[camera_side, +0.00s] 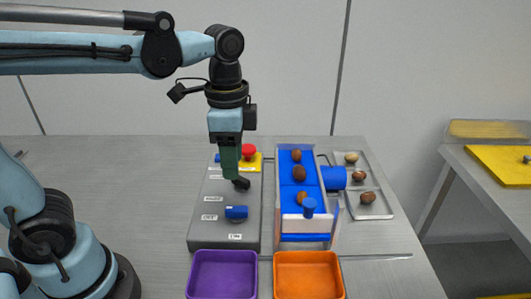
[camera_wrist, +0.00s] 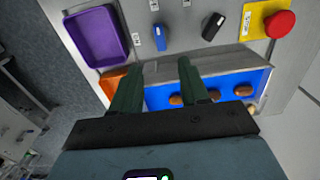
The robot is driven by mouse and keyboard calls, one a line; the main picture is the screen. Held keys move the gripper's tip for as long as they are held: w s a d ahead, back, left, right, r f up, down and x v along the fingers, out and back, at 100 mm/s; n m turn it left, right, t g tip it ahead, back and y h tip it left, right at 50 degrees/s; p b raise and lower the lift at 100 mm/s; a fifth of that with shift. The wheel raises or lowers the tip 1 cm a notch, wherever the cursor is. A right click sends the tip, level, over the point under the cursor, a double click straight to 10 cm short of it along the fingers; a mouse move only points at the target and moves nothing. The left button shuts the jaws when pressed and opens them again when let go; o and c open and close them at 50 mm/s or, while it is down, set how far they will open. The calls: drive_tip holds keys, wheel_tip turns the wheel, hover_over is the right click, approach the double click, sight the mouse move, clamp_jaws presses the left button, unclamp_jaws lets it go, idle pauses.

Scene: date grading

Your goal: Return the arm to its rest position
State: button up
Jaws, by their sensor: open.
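My gripper (camera_side: 231,178) hangs down from my arm over the grey control panel (camera_side: 212,236). Its green fingers point down, close to the black knob (camera_side: 241,184) in the side view. In the wrist view my gripper (camera_wrist: 160,64) shows its two fingers spread apart with nothing held between them. The blue knob (camera_side: 236,212) is nearer the front of the panel.
A red button (camera_side: 249,151) on a yellow base is behind my gripper. The blue belt (camera_side: 299,173) bearing brown dates is to the right, beside metal trays (camera_side: 378,211) with dates. Purple (camera_side: 191,275) and orange (camera_side: 340,275) bins stand in front.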

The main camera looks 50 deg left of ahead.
drive_tip(key=shift+r, duration=0.25)
drive_tip(key=a+f+n+t, duration=0.4)
drive_tip(key=n+t, duration=0.3)
drive_tip(key=n, duration=0.2)
drive_tip(key=shift+s+a+f, duration=0.15)
drive_tip(key=shift+s+a, duration=0.2)
drive_tip(key=shift+a, duration=0.15)
